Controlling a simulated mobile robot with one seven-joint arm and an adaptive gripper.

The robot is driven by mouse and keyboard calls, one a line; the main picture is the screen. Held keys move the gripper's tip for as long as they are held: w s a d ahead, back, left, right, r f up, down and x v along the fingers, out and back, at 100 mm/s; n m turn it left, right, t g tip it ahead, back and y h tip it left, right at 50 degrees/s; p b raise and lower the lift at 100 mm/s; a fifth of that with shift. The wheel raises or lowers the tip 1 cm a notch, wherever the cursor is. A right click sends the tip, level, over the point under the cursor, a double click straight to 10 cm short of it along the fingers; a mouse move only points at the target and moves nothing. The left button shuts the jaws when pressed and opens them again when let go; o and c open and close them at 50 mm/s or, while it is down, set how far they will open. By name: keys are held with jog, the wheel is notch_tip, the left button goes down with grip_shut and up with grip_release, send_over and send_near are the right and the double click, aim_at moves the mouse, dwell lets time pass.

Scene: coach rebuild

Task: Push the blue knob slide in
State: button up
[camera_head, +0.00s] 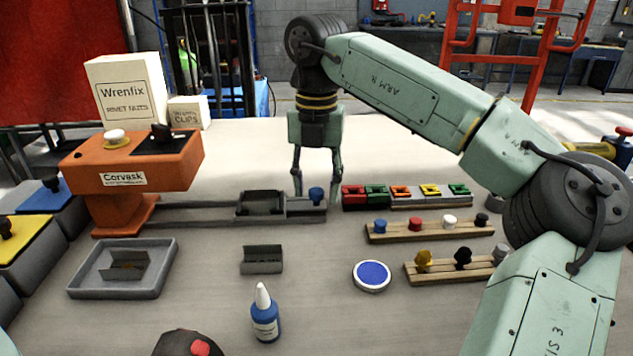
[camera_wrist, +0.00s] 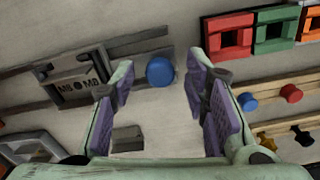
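The blue knob (camera_head: 316,194) stands on a grey slide (camera_head: 303,209) at the right end of a grey rail, beside a grey housing (camera_head: 260,203). In the wrist view the blue knob (camera_wrist: 160,70) lies just beyond my fingertips, and the housing (camera_wrist: 75,85) to its left is marked "M6" and "M8". My gripper (camera_head: 317,188) points down over the slide. Its fingers are spread, one to each side of the knob in the picture. In the wrist view my gripper (camera_wrist: 160,88) is open with nothing between the purple pads. I cannot tell whether a finger touches the slide.
Coloured blocks (camera_head: 405,195) stand close on the right. Wooden racks (camera_head: 430,232) hold several knobs, including another blue one (camera_head: 380,225). An orange Corvask machine (camera_head: 130,170) stands left.

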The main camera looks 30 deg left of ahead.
grip_shut()
dwell(0.3)
dwell(0.4)
